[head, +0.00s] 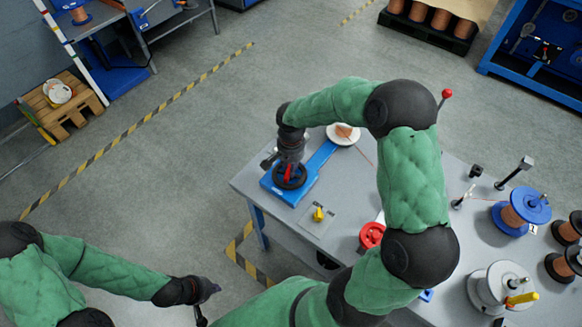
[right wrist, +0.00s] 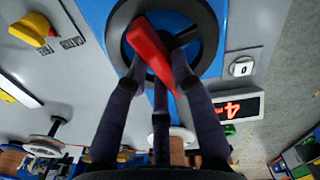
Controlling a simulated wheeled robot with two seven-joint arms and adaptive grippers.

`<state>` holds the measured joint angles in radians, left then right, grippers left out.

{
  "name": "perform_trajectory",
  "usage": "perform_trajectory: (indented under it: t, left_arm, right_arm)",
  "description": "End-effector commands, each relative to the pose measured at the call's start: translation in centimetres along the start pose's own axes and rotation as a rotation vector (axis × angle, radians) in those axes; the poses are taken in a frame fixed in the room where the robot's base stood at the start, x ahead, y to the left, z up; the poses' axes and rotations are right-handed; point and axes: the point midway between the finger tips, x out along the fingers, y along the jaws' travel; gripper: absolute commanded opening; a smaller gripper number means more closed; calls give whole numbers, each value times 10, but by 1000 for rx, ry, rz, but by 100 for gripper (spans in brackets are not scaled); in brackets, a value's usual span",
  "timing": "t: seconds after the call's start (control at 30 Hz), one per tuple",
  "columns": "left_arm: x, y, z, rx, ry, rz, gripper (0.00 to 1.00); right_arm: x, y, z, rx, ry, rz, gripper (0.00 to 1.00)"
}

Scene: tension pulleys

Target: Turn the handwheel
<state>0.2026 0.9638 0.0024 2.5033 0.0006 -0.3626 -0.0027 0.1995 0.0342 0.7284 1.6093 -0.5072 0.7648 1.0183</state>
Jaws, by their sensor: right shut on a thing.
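The handwheel (head: 301,183) is a black ring on a blue base at the left end of the table. Its red grip piece (right wrist: 150,50) crosses the wheel in the right wrist view, where the black rim (right wrist: 213,22) also shows. My right gripper (head: 289,168) reaches down onto the wheel from above. In the right wrist view its three dark fingers (right wrist: 162,75) are closed around the red piece, which partly hides the hub. My left gripper (head: 203,302) is low at the left, away from the table and the wheel; its fingers are too small to read.
A yellow knob (head: 319,214) stands on a plate near the wheel. A display with red lit digits (right wrist: 232,107) is beside the blue base. A white disc (head: 343,134), red spool (head: 372,235) and blue spool (head: 517,214) stand on the table. Open floor lies to the left.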

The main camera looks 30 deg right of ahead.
Motion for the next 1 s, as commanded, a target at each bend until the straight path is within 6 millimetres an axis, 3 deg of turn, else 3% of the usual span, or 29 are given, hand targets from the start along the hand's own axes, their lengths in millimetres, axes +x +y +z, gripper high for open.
perform_trajectory:
  t: [0.67, 0.7, 0.77, 0.8, 1.0]
  left_arm:
    - [3, -1, 0, 0, 0, 0, 0]
    - [3, -1, 0, 0, 0, 0, 0]
    - [3, -1, 0, 0, 0, 0, 0]
    - [3, -1, 0, 0, 0, 0, 0]
    - [3, -1, 0, 0, 0, 0, 0]
  right_arm:
    - [0, 0, 0, 69, 1, -1, 0]
    - [0, 0, 0, 69, 1, -1, 28]
    - [0, 0, 0, 69, 1, -1, 45]
    - [0, 0, 0, 68, 1, -1, 49]
    - [0, 0, 0, 68, 1, -1, 49]
